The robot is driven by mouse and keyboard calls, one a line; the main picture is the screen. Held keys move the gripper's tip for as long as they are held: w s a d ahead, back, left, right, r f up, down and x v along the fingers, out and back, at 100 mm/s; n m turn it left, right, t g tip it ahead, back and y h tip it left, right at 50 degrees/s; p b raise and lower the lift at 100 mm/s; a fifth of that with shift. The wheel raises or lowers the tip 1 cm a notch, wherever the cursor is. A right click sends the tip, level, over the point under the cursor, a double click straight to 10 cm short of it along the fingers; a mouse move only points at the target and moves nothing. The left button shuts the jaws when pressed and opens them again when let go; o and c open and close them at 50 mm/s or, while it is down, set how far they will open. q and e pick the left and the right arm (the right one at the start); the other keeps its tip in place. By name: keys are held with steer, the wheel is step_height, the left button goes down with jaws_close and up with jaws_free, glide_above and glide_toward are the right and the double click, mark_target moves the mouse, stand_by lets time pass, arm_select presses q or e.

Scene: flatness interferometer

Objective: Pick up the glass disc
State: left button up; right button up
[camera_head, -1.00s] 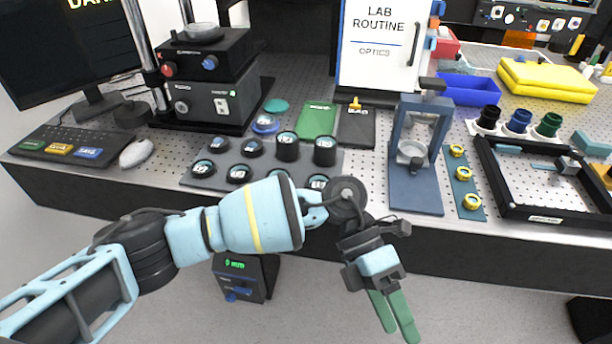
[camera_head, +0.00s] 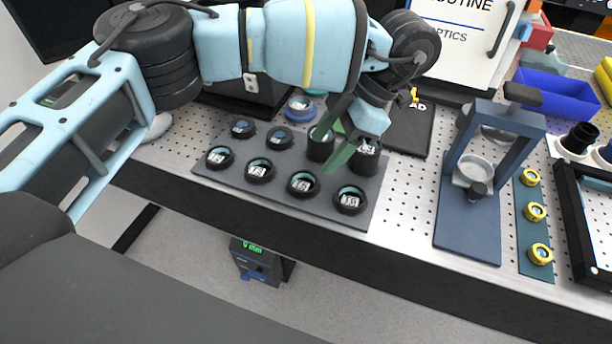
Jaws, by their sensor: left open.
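My left gripper (camera_head: 323,153) is open, its two green fingers apart and pointing down-left over the grey tray (camera_head: 320,208). Nothing shows between the fingers. Several black round holders with pale, glassy labelled discs sit on the tray; the nearest ones are a front holder (camera_head: 303,184) and a right front holder (camera_head: 351,199). Two taller black holders, one of them here (camera_head: 366,158), stand partly behind the fingers. I cannot tell which disc is the task's glass disc. A clear round piece (camera_head: 476,168) also sits in the blue stand (camera_head: 463,225). My right gripper is not in view.
A strip with yellow rings (camera_head: 535,212), a black frame (camera_head: 575,215) and a blue bin (camera_head: 556,92) lie to the right. The perforated bench top (camera_head: 405,215) is bare between tray and stand. The bench's front edge runs just below the tray.

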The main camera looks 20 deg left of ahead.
mark_target(305, 180)
arm_select(q)
steer(key=shift+x, duration=0.95)
steer(key=shift+f, duration=0.3)
steer(key=shift+s+a+f, duration=0.1)
steer(key=shift+f, duration=0.1)
steer(key=x, duration=0.4)
steer(key=shift+s+f, duration=0.15)
steer(key=shift+f, duration=0.3)
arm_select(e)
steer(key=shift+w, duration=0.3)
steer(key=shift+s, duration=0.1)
arm_select(q)
steer(key=c, duration=0.8)
steer(key=shift+o, duration=0.2)
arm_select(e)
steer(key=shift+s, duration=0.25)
arm_select(q)
steer(key=shift+r, duration=0.15)
